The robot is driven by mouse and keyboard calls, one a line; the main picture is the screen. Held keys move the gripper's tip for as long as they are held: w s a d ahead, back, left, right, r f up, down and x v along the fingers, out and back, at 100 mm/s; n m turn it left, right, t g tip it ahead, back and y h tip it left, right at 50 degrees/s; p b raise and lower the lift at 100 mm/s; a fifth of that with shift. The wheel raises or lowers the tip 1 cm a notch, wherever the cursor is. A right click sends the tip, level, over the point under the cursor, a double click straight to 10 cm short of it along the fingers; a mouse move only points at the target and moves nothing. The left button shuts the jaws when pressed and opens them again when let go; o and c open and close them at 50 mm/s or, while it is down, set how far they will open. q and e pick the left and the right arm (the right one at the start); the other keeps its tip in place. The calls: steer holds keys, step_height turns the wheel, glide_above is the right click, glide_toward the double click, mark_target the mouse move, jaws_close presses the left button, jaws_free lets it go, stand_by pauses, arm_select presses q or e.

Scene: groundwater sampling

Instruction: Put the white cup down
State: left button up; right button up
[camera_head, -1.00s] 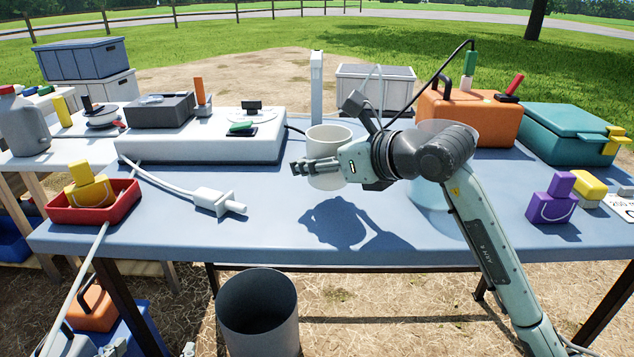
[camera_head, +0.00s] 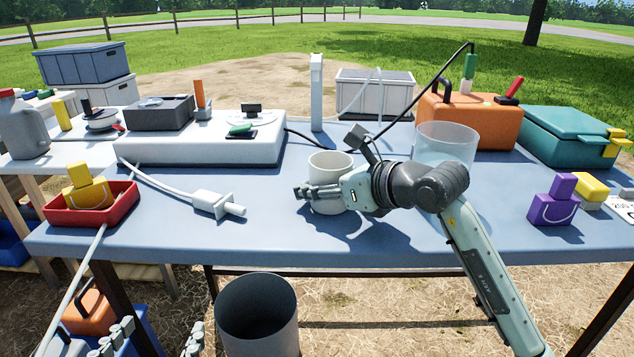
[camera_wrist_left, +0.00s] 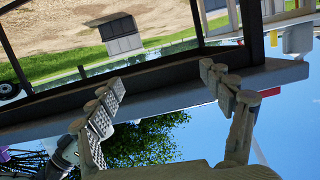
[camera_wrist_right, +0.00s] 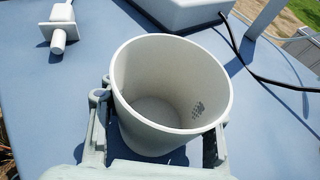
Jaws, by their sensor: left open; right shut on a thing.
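The white cup (camera_head: 330,168) is upright over the blue table (camera_head: 270,235), near its middle. My right gripper (camera_head: 312,192) is shut on the cup, with fingers along its sides, as the right wrist view (camera_wrist_right: 172,85) also shows. The cup looks empty. Its base is very low, at or just above the tabletop; I cannot tell if it touches. My left gripper (camera_head: 158,338) is open and empty, low in front of the table at the left; its spread fingers show in the left wrist view (camera_wrist_left: 165,105).
A clear container (camera_head: 445,143) stands behind my right wrist. A white plug-like fitting (camera_head: 217,203) with a hose lies left of the cup. A white tap post (camera_head: 316,92) stands behind. Purple blocks (camera_head: 552,205) are at the right. The front tabletop is mostly free.

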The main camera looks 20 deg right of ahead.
arm_select(q)
steer(key=shift+d+r, duration=0.1)
arm_select(e)
steer(key=o, duration=1.4)
steer(key=shift+r, duration=0.1)
steer(key=v, duration=1.1)
steer(key=shift+s+d+r, duration=0.15)
steer(key=shift+s+r, duration=0.05)
steer(key=shift+s, duration=0.25)
arm_select(q)
steer(key=shift+a+f, duration=0.2)
steer(key=shift+f, duration=0.1)
steer(key=shift+s, duration=0.1)
